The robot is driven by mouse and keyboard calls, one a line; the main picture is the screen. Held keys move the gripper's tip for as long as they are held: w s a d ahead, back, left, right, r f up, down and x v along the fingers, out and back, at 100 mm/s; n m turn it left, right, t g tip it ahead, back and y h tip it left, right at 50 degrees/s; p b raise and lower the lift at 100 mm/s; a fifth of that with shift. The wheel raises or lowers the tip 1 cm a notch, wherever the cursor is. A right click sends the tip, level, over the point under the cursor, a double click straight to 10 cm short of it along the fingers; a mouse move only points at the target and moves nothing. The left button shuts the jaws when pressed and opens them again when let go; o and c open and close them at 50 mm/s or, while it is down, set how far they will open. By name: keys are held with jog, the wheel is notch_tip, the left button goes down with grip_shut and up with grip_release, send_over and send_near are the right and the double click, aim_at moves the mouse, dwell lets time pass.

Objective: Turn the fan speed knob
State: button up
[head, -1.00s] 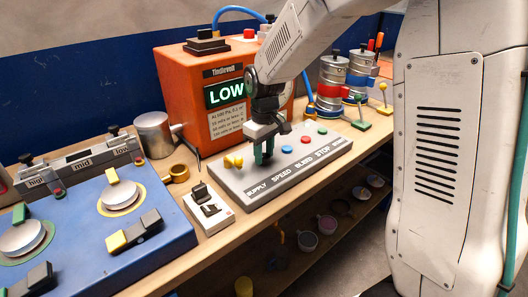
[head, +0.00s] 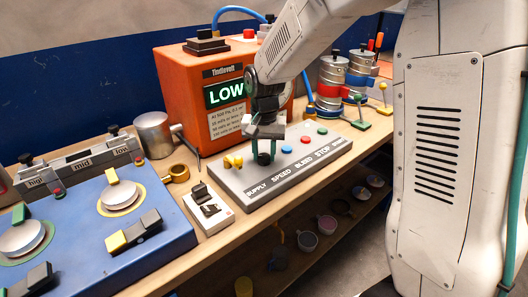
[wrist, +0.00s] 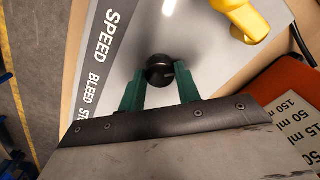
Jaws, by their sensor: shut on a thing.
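The fan speed knob (head: 264,158) is a small round black knob on the grey control panel (head: 232,190), above the word SPEED. In the wrist view, the knob (wrist: 159,71) sits between two green fingers. My gripper (head: 266,150) points down at the panel and is shut on the knob, with one finger on each side. The wrist view shows my gripper (wrist: 160,78) close over the panel face. Any pointer mark on the knob is too small to tell.
A yellow supply handle (head: 233,161) is just left of the knob. Blue (head: 287,149), red (head: 305,140) and green (head: 322,131) buttons lie to its right. An orange box (head: 215,70) reading LOW stands behind. A white switch box (head: 208,208) is at the left.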

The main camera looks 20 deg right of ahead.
aim_at(263, 156)
jog(key=m, duration=0.5)
jog(key=shift+m, duration=2.5)
jog(key=o, duration=1)
jog(key=shift+a, duration=0.1)
notch_tip(263, 156, up, 8)
jog(key=shift+f, duration=0.1)
